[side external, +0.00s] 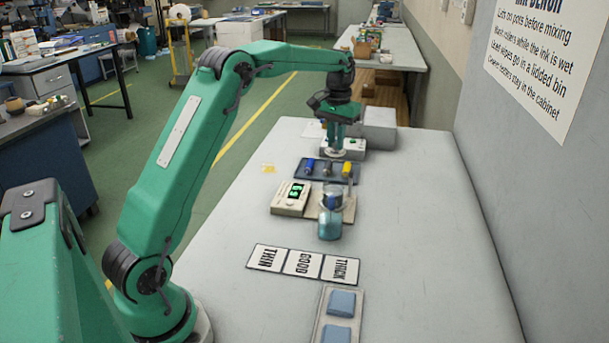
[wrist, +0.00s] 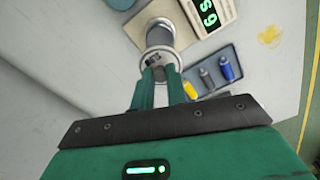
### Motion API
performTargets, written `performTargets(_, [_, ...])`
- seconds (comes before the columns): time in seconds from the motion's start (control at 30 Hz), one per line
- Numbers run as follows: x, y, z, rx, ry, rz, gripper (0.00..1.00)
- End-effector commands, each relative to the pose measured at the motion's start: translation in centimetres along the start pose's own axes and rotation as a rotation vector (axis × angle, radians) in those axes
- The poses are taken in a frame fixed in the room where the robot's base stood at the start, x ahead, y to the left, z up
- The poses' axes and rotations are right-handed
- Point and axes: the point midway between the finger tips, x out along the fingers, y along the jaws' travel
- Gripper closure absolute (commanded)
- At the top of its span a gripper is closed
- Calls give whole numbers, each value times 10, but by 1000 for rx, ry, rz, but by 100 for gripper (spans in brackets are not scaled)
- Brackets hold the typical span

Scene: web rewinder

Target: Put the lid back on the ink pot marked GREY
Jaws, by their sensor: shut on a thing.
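My gripper (side external: 336,146) is shut on a pale round lid (side external: 335,153), held above the far part of the bench. In the wrist view the fingertips (wrist: 158,76) close on the lid (wrist: 162,58). A small pot with a grey inside (wrist: 160,34) shows just beyond the lid in that view; it stands below and nearer the camera in the side view (side external: 333,198), beside the scale. The lid appears apart from the pot in the side view. Marks on the pot are too small to read.
A scale (side external: 290,199) with green digits stands beside the pot. A white box (side external: 354,151) stands behind. The bench's right side is clear.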

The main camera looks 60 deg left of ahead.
Motion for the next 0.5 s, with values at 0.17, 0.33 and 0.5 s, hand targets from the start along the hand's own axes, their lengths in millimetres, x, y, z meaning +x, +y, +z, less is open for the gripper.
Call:
performTargets(0.17, [20,0,0,0,-2,0,100])
performTargets(0.33, [32,0,0,0,0,0,100])
performTargets(0.5, [35,0,0,0,1,0,100])
